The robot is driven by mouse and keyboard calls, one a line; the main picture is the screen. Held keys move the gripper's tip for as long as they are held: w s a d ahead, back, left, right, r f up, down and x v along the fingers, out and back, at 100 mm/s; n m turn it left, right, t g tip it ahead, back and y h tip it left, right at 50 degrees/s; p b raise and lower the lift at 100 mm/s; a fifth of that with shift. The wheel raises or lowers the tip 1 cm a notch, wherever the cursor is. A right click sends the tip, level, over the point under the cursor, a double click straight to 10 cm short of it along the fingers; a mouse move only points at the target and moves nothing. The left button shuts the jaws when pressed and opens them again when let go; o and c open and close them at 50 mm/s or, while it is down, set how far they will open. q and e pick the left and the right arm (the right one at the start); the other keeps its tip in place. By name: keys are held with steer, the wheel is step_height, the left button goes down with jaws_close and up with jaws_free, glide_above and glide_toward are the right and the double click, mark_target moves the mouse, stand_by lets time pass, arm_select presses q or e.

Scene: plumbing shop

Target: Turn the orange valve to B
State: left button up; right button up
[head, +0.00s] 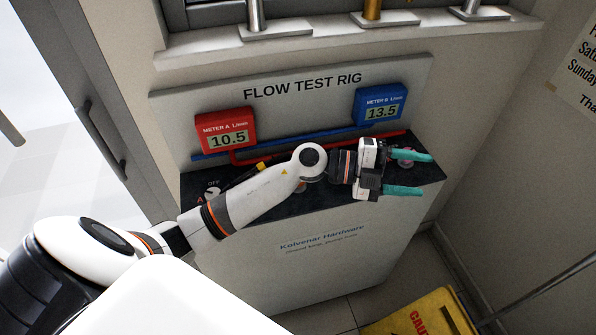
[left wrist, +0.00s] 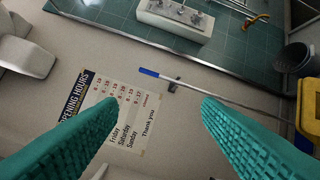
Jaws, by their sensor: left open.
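The flow test rig has a dark counter top (head: 330,195) below a panel lettered FLOW TEST RIG. My left gripper (head: 424,173) is at the counter's right end, pointing right, away from the dial. Its teal fingers are apart with nothing between them; the left wrist view shows them open too (left wrist: 160,105). My right gripper is not in view.
Red meter A (head: 226,130) reads 10.5 and blue meter B (head: 380,104) reads 13.5. Red and blue pipes run along the panel's foot. A window ledge (head: 330,29) with taps is above. A wall stands at right, and a yellow caution sign (head: 420,314) is on the floor.

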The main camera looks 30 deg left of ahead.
arm_select(q)
steer(key=a+f+g+y, duration=0.35)
steer(key=a+y, duration=0.45)
steer(key=a, duration=0.5)
steer(key=a+f+g+y, duration=0.2)
steer(key=a+g+y, duration=0.2)
steer(key=a+y, duration=0.7)
steer(key=f+p, duration=0.1)
steer(key=f, duration=0.2)
steer(key=a+f+h+p, duration=0.1)
steer(key=f, duration=0.2)
steer(key=f+h+p, duration=0.1)
steer(key=f+p, duration=0.1)
steer(key=f, duration=0.1)
steer(key=shift+w+a+f+g, duration=0.25)
steer(key=shift+a, duration=0.05)
steer(key=shift+f, duration=0.8)
steer(key=shift+c, duration=0.6)
steer(key=c, duration=0.9)
